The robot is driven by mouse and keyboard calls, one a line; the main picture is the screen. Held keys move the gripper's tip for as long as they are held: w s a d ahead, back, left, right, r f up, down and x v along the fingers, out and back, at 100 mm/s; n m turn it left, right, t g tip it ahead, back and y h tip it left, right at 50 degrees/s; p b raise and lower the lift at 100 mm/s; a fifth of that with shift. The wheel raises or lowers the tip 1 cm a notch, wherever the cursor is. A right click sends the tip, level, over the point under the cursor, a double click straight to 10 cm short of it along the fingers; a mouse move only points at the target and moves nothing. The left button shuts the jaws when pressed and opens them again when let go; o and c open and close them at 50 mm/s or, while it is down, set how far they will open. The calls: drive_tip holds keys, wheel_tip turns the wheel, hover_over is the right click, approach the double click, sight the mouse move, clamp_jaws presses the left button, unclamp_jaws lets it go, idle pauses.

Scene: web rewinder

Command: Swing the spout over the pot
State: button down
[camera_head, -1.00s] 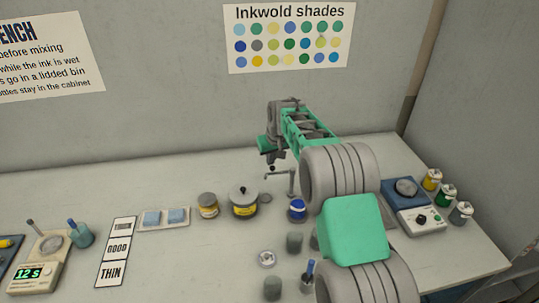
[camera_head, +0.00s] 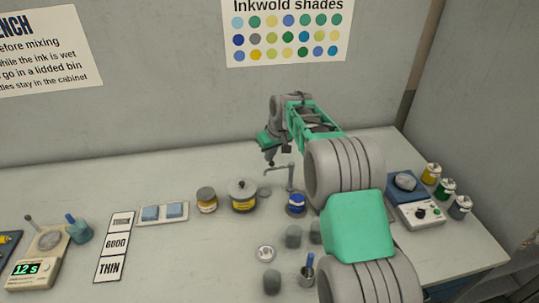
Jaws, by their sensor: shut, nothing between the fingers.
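The spout (camera_head: 280,168) is a thin grey bent tube on an upright post at the back middle of the bench. Its arm points left from the post. My gripper (camera_head: 271,160) is small and dark at the end of my green and grey arm. It points down just above the spout's left end, shut and empty. I cannot tell whether it touches the tube.
A stirrer device (camera_head: 421,214) and small bottles (camera_head: 445,189) stand at right.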

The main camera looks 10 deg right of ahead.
sight(269, 170)
drive_tip(key=s+n, duration=0.2)
drive_tip(key=n, duration=0.1)
drive_tip(key=shift+d+g+y+b, duration=0.15)
drive_tip(key=shift+g+y+b, duration=0.15)
drive_tip(key=shift+y+b, duration=0.1)
drive_tip(key=shift+s+d+n+y, duration=0.2)
drive_tip(key=shift+s+n+y, duration=0.1)
drive_tip(key=shift+s+n, duration=0.5)
drive_tip(key=s+d+n+g+y+p, duration=0.1)
drive_tip(key=s+d+n+g+p, duration=0.1)
drive_tip(key=s+d+n, duration=0.2)
drive_tip(key=shift+s+d+n+g, duration=0.35)
drive_tip(key=shift+d+n, duration=0.55)
drive_tip(key=shift+n, duration=0.9)
wheel_tip(269, 170, up, 10)
drive_tip(key=p, duration=0.4)
drive_tip(key=shift+a+p, duration=0.2)
drive_tip(key=shift+p, duration=0.15)
